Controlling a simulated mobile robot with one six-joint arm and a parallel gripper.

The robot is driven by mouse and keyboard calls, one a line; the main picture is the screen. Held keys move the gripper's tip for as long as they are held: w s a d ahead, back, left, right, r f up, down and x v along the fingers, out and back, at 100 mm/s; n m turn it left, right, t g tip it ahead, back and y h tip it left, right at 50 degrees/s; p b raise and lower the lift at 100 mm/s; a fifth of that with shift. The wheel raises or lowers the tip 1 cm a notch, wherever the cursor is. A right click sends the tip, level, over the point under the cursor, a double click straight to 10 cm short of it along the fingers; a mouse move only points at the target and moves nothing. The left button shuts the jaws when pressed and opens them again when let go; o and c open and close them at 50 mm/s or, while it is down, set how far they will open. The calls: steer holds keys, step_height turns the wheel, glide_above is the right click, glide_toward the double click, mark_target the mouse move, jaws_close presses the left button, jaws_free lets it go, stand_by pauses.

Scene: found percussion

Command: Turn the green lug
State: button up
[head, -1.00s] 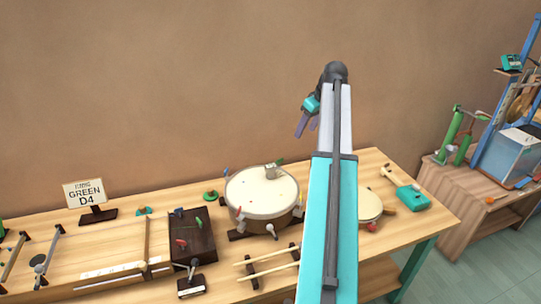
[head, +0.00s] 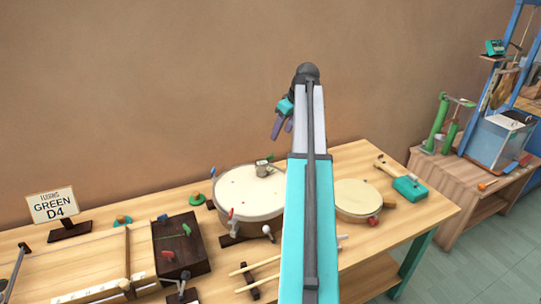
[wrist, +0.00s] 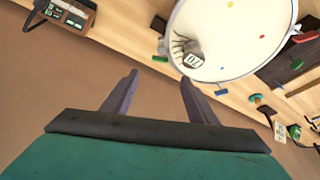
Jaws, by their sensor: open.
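The green lug (head: 269,157) stands at the back rim of the big round drum (head: 240,194), just behind a small grey cup-like piece (head: 262,169) on the drumhead. My gripper (head: 280,137) is open and empty, pointing down, above and beyond the back rim. It touches nothing that I can see. In the wrist view the spread fingers (wrist: 160,78) lie below the drum (wrist: 245,30) in the picture, the drumhead beyond their tips.
A "GREEN D4" sign (head: 52,207) stands at the left. A dark box with small coloured levers (head: 184,245) is left of the drum. A smaller drum (head: 357,200) and a teal-headed mallet (head: 410,188) lie to the right. The brown wall rises close behind the table.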

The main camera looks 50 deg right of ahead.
mark_target(270, 157)
steer(key=shift+f, duration=0.1)
steer(key=shift+p+x, duration=1.4)
steer(key=shift+x, duration=5.4)
steer(key=shift+c, duration=0.4)
steer(key=c, duration=1)
steer(key=shift+a+m, duration=0.1)
steer(key=shift+m, duration=0.2)
